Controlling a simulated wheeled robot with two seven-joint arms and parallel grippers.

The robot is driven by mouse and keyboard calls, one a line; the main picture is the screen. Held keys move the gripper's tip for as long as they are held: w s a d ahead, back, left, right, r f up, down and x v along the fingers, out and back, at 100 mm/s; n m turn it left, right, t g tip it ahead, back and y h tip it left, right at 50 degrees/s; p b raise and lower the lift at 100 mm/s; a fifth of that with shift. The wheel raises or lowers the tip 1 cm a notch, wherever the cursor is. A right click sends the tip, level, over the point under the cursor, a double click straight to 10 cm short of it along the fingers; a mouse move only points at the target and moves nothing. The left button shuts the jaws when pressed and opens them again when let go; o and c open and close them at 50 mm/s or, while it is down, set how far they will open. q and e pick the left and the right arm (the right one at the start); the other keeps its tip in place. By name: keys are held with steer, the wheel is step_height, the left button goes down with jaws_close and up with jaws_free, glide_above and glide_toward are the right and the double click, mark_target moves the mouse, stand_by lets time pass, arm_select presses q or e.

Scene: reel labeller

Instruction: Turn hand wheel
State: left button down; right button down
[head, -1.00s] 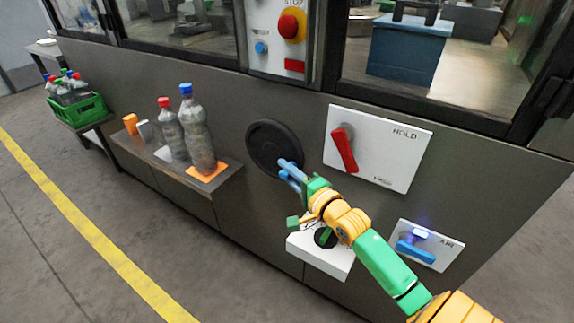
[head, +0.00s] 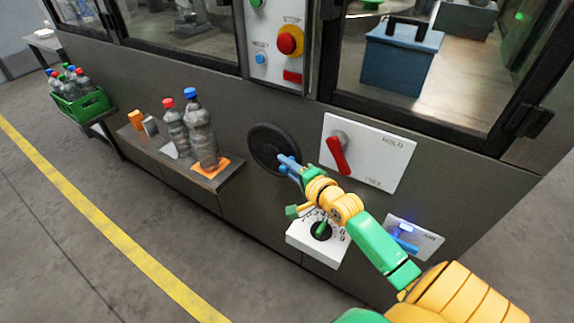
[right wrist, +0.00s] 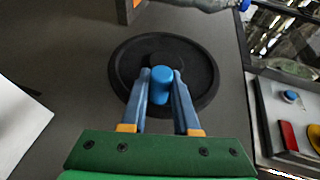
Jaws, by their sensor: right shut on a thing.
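The black hand wheel (head: 268,143) is mounted on the grey front panel of the machine. In the right wrist view the round dark wheel (right wrist: 140,58) carries a blue knob (right wrist: 161,84) near its rim. My right gripper (head: 286,163) is at the lower right part of the wheel. In the right wrist view its blue fingers (right wrist: 162,82) stand on both sides of the knob and are shut on it. My left gripper is not in view.
A white plate with a red HOLD switch (head: 337,154) is right of the wheel. Below are a dial box (head: 305,241) and an AIR plate (head: 424,236). A shelf (head: 222,181) with two bottles stands left. A green crate (head: 92,106) is farther left.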

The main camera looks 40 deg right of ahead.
steer(key=c, duration=0.7)
jaws_free()
steer(key=shift+f, duration=0.2)
steer(key=shift+o, duration=0.2)
steer(key=shift+f, duration=0.15)
steer(key=shift+s, duration=0.15)
steer(key=p+v, duration=0.1)
steer(key=v, duration=0.5)
steer(key=shift+s+r, duration=0.25)
steer(key=shift+s, duration=0.15)
